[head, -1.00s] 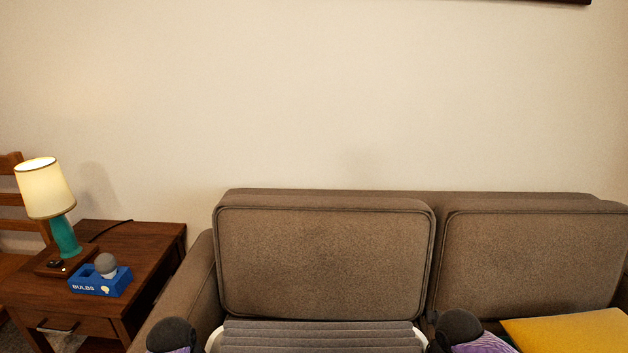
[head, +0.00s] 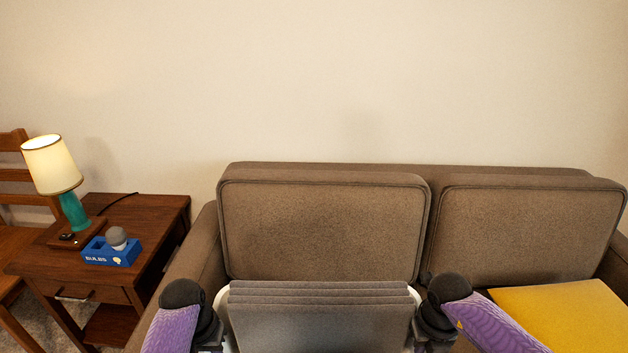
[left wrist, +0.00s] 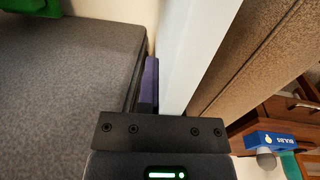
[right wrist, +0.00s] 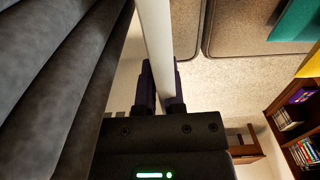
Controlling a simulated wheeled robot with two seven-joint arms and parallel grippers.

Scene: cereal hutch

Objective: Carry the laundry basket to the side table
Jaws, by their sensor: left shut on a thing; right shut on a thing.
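The laundry basket is white, and its rim (head: 222,304) shows at the bottom of the head view, filled with folded grey cloth (head: 318,312). My left gripper (left wrist: 150,88) is shut on the basket's white rim (left wrist: 188,60). My right gripper (right wrist: 160,85) is shut on the opposite rim (right wrist: 155,35). In the head view both grippers are at the basket's left and right sides, their fingertips hidden or cut off. The basket's lower part is out of view. The side table (head: 128,238) is dark wood and stands at the left, apart from the basket.
On the side table stand a lit lamp with a teal base (head: 72,210) and a blue bulb box (head: 110,252). A brown sofa (head: 322,228) stands behind the basket, with a yellow item (head: 560,312) on its right. A wooden chair (head: 14,195) is at far left.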

